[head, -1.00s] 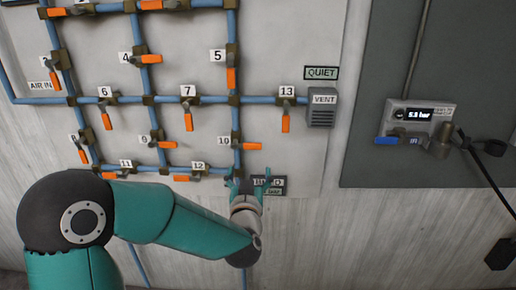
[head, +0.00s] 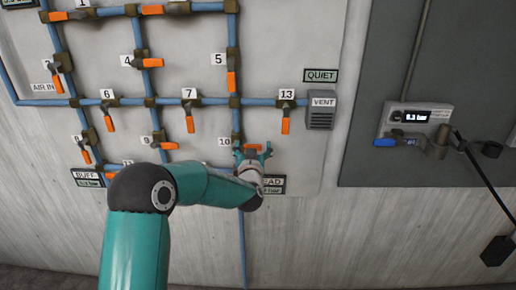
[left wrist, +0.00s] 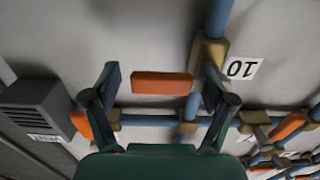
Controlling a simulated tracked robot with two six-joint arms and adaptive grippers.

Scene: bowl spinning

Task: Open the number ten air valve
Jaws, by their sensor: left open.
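The number ten valve has a brass body (left wrist: 208,58) on a vertical blue pipe, with its label "10" (left wrist: 242,68) upside down beside it in the left wrist view. Its orange handle (left wrist: 162,83) sticks out sideways, across the pipe. In the head view the label 10 (head: 224,142) shows left of the pipe, and the handle is partly covered by my gripper. My left gripper (head: 252,150) is open, with one finger on each side of the handle's length; whether they touch it I cannot tell. My right gripper is not in view.
Valve 13's orange handle (head: 286,126) and the grey vent box (head: 321,110) are up and right. Valve 9's handle (head: 168,145) is to the left. My left arm covers the lower valves. A pressure display (head: 410,117) hangs on the dark right panel (head: 450,60).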

